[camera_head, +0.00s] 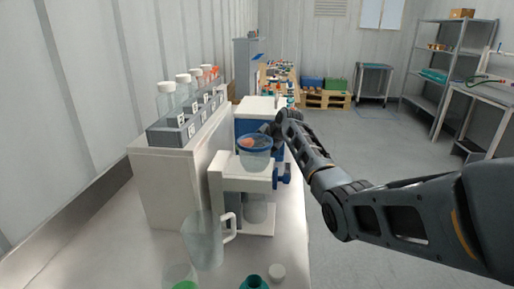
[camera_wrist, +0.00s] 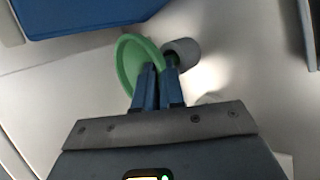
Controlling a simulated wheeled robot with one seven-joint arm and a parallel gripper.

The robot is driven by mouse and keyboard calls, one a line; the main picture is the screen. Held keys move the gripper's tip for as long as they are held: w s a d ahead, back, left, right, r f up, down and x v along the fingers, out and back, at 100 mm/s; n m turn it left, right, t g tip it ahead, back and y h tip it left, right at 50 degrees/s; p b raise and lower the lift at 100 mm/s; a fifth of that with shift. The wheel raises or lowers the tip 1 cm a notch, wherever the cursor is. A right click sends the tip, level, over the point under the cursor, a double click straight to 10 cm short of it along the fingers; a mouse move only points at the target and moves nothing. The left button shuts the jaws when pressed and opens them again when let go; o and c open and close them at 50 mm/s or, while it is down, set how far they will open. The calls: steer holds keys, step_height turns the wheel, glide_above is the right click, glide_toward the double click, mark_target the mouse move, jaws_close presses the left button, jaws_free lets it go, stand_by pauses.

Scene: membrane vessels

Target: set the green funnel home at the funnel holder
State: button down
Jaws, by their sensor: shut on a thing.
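The green funnel (camera_wrist: 128,62) shows in the wrist view as a round green rim and bowl, tilted, at the fingertips. My gripper (camera_wrist: 160,70) is shut on the funnel's right-hand edge. A short grey cylinder (camera_wrist: 184,52) with a dark opening is close beside the right finger; I cannot tell whether it is part of the funnel holder, or whether the funnel touches it. In the head view my arm reaches behind the white stand, and the fingers and funnel are hidden there.
A white stand (camera_head: 230,183) holds a clear blue-rimmed vessel (camera_head: 255,160). A clear jug (camera_head: 203,243) stands in front. A rack (camera_head: 178,132) of capped bottles is at left. A blue surface (camera_wrist: 75,15) borders the wrist view.

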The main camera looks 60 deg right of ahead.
steer(key=shift+f+b, duration=1)
steer(key=shift+f, duration=0.35)
steer(key=shift+f+b, duration=0.35)
steer(key=shift+b, duration=0.2)
steer(key=c, duration=1.2)
jaws_free()
steer(key=shift+o, duration=0.2)
steer(key=shift+r, duration=0.1)
steer(key=shift+s+r, duration=0.1)
steer(key=v, duration=0.7)
steer(key=shift+s+r+b, duration=0.2)
steer(key=shift+b, duration=0.15)
